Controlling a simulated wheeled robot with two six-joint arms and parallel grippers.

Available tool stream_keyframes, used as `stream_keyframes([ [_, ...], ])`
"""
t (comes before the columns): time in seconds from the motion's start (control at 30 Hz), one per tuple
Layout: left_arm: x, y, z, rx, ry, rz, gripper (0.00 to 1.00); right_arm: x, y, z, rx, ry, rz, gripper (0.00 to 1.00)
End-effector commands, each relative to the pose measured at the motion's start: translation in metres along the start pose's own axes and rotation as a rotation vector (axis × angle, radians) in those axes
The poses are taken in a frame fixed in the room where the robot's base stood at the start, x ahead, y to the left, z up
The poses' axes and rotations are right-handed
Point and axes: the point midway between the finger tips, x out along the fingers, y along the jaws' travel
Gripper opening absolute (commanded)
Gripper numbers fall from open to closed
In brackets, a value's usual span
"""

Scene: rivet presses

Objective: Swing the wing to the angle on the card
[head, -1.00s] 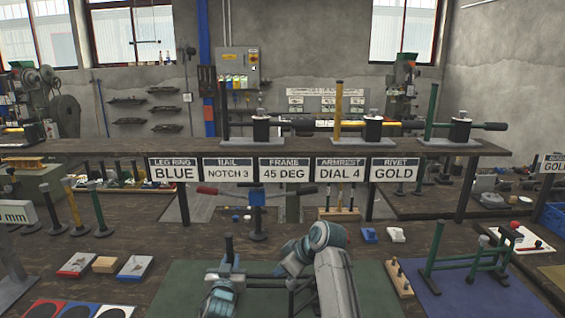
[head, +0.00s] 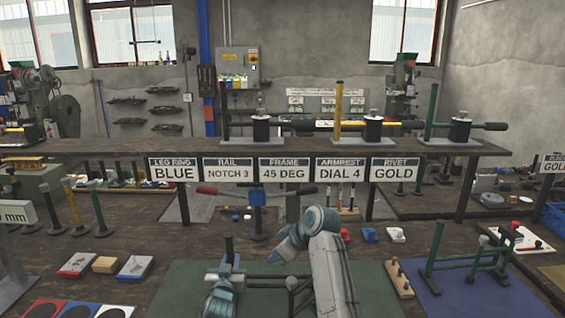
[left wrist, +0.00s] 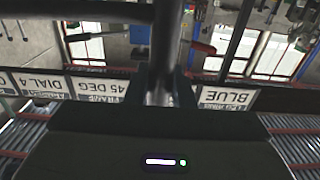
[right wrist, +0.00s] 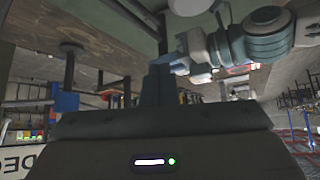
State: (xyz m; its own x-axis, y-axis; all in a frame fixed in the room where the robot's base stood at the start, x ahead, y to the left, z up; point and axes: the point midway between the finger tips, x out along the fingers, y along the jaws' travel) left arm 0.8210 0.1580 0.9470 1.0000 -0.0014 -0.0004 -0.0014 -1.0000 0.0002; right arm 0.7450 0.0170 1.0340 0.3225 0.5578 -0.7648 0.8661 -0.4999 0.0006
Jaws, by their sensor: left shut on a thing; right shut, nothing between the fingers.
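The card reading FRAME, 45 DEG (head: 284,169) hangs in the middle of the card row. A dark frame of posts and thin bars (head: 293,284) stands on the green mat (head: 180,290); I cannot tell the wing's angle. My left gripper (head: 227,268) is at the frame's left upright post (head: 229,247) and shut on it. In the left wrist view a dark bar (left wrist: 163,55) runs between the fingers. My right gripper (head: 273,256) is shut and empty above the frame's bars, right of the left gripper. It shows in the right wrist view (right wrist: 157,85), fingers together.
A shelf (head: 120,147) with sample frames crosses behind the mat. A pegged wooden block (head: 399,279) and a green frame on a blue mat (head: 475,295) stand to the right. Small blocks (head: 105,264) lie left.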

Motion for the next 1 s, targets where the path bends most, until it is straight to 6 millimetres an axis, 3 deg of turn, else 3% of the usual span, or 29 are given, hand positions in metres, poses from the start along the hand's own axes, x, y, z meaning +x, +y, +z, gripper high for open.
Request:
stream_keyframes([
  [0.5, 0.000, 0.000, 0.000, 0.000, 0.000, 0.000, 0.00, -0.039, 0.000, -0.033, -0.001, 0.001, 0.000, 0.00],
  [1.0, 0.000, 0.000, 0.000, 0.000, 0.000, 0.000, 0.00, -0.044, 0.000, -0.037, 0.000, 0.000, -0.001, 0.00],
])
